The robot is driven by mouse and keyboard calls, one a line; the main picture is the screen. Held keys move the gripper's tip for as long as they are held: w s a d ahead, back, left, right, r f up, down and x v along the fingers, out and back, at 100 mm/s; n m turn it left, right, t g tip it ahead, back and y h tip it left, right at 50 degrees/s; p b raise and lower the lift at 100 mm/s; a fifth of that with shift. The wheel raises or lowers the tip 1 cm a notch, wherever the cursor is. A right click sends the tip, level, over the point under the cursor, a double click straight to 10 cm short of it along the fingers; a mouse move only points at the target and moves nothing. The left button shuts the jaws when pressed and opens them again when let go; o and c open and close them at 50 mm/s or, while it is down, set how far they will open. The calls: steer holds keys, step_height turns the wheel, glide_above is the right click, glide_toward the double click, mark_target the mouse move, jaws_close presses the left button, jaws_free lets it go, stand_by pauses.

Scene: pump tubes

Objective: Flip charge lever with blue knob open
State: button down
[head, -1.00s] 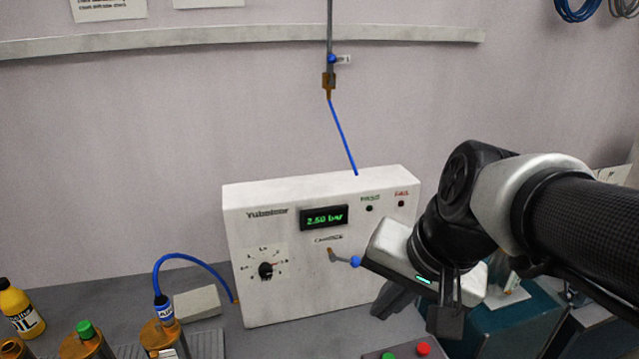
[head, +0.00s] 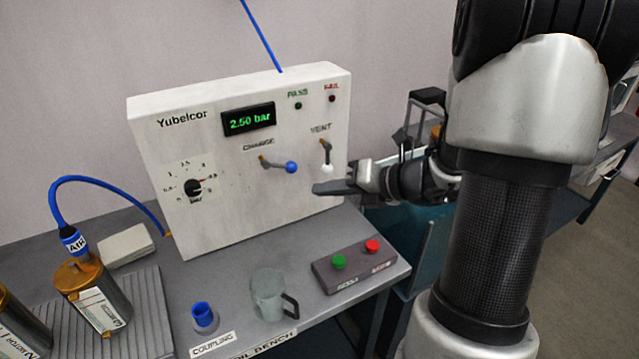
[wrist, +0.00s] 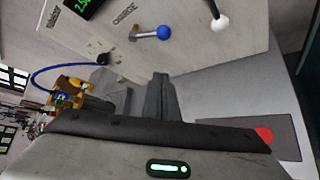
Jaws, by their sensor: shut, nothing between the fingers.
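The charge lever (head: 274,164) is on the white Yubelcor panel and points right, sloping slightly down. Its blue knob (head: 291,167) is at the right end and also shows at the top of the wrist view (wrist: 164,32). The word CHARGE is above it, and the display reads 2.50 bar. My gripper (head: 318,188) is shut and empty, pointing left in front of the panel, below and right of the blue knob and apart from it. Its closed fingers (wrist: 161,88) stand below the knob in the wrist view.
The vent lever's white knob (head: 327,168) hangs just above my fingertips. A button box (head: 350,265), a grey mug (head: 268,294) and a blue coupling (head: 203,312) are on the bench. A blue hose (head: 105,180) and canisters are at left.

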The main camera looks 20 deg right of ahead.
mark_target(281, 166)
steer(key=w+a+f+b, duration=0.1)
steer(key=w+a+f, duration=0.1)
steer(key=w, duration=0.6)
steer(key=shift+w+a, duration=0.2)
steer(key=shift+a, duration=0.6)
